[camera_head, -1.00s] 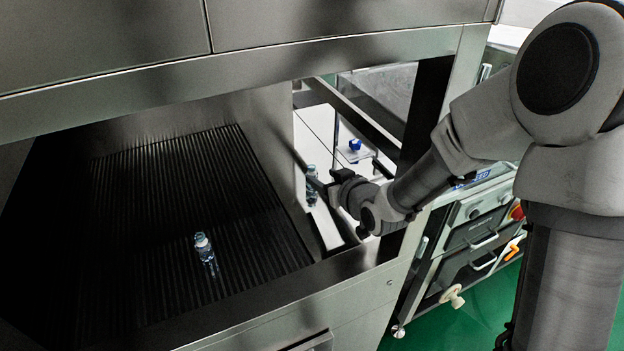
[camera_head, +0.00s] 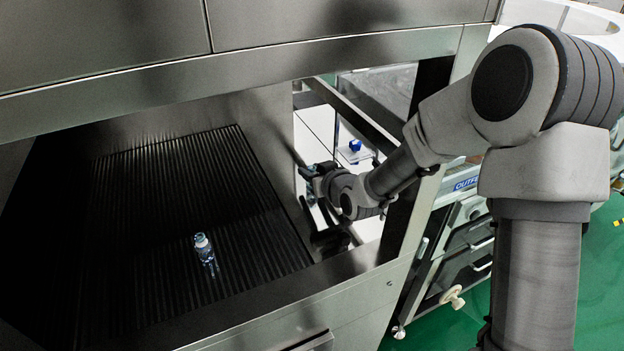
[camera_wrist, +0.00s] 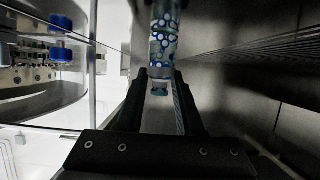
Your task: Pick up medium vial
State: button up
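A clear vial with blue, dotted-looking contents (camera_wrist: 163,38) is at the top middle of the wrist view, its narrow end pointing toward my gripper (camera_wrist: 160,78). The fingers are apart, one on each side of this narrow end, and I see no clear contact. In the head view my gripper (camera_head: 312,170) is at the opening in the right side wall. It largely hides the vial there; a bluish part shows below it. Another clear vial with a pale cap (camera_head: 203,248) stands on the dark ribbed floor, away from my gripper. I cannot tell which vial is medium.
The dark ribbed floor (camera_head: 170,200) is mostly bare. Steel frame bars (camera_head: 355,115) and a side post (camera_head: 415,190) border the opening close to my arm. A blue-capped item (camera_head: 355,146) stands beyond the opening. A drawer cart (camera_head: 465,240) is at the right.

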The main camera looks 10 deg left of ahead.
aim_at(312, 167)
grip_shut()
jog(key=shift+f, duration=0.1)
notch_tip(312, 167, up, 10)
jog(key=shift+r+p, duration=0.15)
jog(key=shift+p, duration=0.6)
